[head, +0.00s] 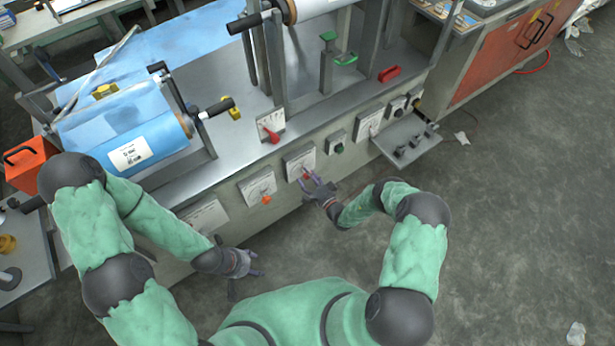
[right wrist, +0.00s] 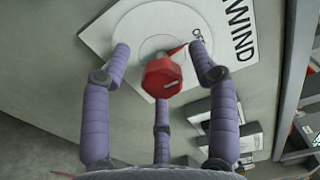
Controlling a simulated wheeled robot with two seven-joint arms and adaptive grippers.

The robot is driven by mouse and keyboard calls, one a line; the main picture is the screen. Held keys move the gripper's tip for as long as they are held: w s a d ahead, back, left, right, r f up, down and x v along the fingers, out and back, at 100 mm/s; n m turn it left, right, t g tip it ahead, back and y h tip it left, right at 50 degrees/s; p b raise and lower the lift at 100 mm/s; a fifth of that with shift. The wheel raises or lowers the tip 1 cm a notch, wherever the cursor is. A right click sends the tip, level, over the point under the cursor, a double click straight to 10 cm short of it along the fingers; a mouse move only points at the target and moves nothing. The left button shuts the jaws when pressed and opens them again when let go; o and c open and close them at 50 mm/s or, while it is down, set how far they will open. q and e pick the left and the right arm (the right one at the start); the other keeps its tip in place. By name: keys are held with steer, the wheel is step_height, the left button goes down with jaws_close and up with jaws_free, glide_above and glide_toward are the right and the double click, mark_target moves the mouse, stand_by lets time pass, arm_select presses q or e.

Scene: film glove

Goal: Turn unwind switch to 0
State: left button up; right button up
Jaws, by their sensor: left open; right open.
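A red knob (right wrist: 163,78) with a pointed tip sits on a white round dial on a plate (right wrist: 120,30) in the right wrist view. Large letters reading "WIND" show on the plate, the rest of the word cut off. The tip points up and right, near small lettering too small to read surely. My right gripper (right wrist: 159,52) is open, its purple fingers spread around the knob; contact is not clear. In the head view, the right gripper (head: 316,186) is at the front panel, by the white plate (head: 299,160). My left gripper (head: 249,268) is open and empty, low before the panel.
Another dial with an orange-red knob (head: 266,199) is to the left on the panel. A dial with a red lever (head: 271,133) stands above.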

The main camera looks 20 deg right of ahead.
steer(key=v, duration=1.2)
stand_by(0.3)
